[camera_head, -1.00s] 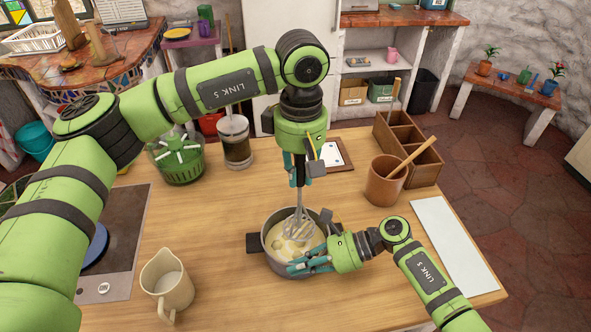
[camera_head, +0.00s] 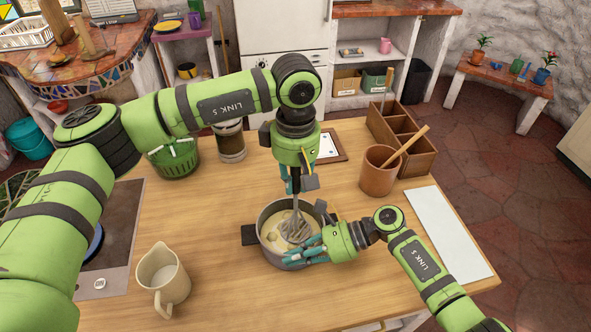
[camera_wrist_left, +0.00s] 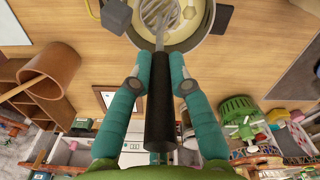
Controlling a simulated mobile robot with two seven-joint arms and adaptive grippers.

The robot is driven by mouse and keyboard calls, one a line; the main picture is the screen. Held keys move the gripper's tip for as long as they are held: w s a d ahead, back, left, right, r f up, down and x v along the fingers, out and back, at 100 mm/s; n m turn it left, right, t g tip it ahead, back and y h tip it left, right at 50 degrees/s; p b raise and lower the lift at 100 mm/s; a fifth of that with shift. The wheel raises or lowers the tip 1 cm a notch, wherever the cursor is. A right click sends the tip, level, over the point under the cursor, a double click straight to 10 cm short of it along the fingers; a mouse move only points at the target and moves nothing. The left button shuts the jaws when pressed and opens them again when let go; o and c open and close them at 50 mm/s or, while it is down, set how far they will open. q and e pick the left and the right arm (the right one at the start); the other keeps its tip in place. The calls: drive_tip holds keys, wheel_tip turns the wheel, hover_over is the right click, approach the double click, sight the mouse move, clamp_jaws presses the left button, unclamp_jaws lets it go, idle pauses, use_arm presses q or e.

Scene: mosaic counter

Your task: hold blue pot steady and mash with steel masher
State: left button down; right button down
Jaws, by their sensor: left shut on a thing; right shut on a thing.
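A grey pot (camera_head: 262,237) stands on the wooden counter with pale yellow, lumpy food (camera_head: 275,242) inside; it looks grey rather than blue. A dark side handle juts out at its left. My left gripper (camera_head: 294,188) is above the pot, shut on the black handle of the steel masher (camera_head: 296,230). The masher is nearly upright, its wire head down in the food. In the left wrist view the handle (camera_wrist_left: 160,115) lies between the teal fingers. My right gripper (camera_head: 308,250) is shut on the pot at its near right side; its fingers partly hide the wall there.
A cream jug (camera_head: 163,278) stands front left, beside a dark hob (camera_head: 120,235). A green basket (camera_head: 177,160) and a jar (camera_head: 230,142) are behind left. A brown crock (camera_head: 378,172), wooden box (camera_head: 415,160) and white board (camera_head: 447,232) are right.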

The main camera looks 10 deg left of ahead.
sight(296, 195)
use_arm(q)
drive_tip(key=shift+f, duration=2.35)
drive_tip(key=shift+r, duration=2.3)
drive_tip(key=shift+a, duration=0.15)
drive_tip(key=shift+a, duration=1)
drive_tip(key=shift+f, duration=0.1)
drive_tip(key=shift+f, duration=2.2)
wheel_tip(296, 195, up, 5)
drive_tip(key=shift+f, duration=0.2)
